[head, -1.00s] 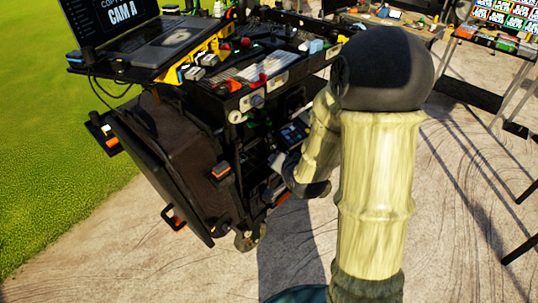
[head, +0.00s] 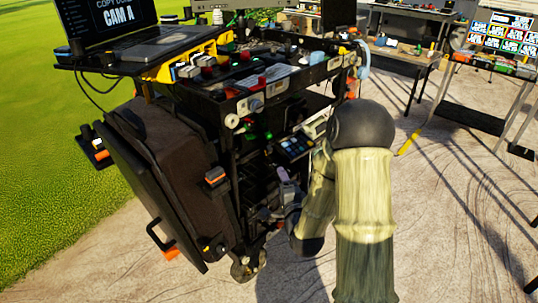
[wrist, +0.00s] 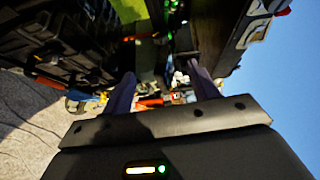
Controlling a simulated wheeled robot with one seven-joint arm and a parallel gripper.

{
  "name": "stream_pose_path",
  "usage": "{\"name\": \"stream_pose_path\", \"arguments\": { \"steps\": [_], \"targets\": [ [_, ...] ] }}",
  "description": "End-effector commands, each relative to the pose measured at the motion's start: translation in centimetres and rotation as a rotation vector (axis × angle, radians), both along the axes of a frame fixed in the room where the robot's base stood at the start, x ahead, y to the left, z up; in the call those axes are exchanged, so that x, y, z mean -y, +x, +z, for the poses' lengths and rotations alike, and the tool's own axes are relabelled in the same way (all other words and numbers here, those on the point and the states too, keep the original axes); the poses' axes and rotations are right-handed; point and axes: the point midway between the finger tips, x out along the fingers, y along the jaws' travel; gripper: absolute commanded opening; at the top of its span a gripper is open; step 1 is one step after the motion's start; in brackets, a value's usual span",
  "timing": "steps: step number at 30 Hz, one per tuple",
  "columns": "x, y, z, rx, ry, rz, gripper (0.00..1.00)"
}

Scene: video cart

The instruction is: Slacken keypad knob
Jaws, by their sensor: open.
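The keypad (head: 297,146), a small dark panel with coloured buttons, is mounted on the near side of the cart, just left of my arm. Its knob is too small to make out. In the head view my gripper (head: 284,176) is at the side of the cart, below the keypad, partly hidden by my own arm. In the wrist view my gripper (wrist: 163,88) has its two dark purple fingers spread apart with nothing held between them. The keypad cannot be told in the wrist view, where the cart's shaded interior lies beyond the fingers.
The cart's top shelf (head: 255,103) is crowded with small gear. A laptop (head: 160,45) stands at its left. A dark case or panel (head: 150,190) with a handle leans out on the left. Work tables (head: 400,55) stand behind.

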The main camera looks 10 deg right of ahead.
Motion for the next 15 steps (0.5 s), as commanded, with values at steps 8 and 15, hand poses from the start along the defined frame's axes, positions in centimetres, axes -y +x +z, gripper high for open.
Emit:
{"name": "stream_pose_path", "arguments": {
  "steps": [8, 15],
  "targets": [
    [-0.2, 3.0, -0.1, 0.002, -0.001, 0.001, 0.59],
    [-0.4, 6.9, -0.5, 0.001, -0.002, 0.001, 0.59]
  ]
}}
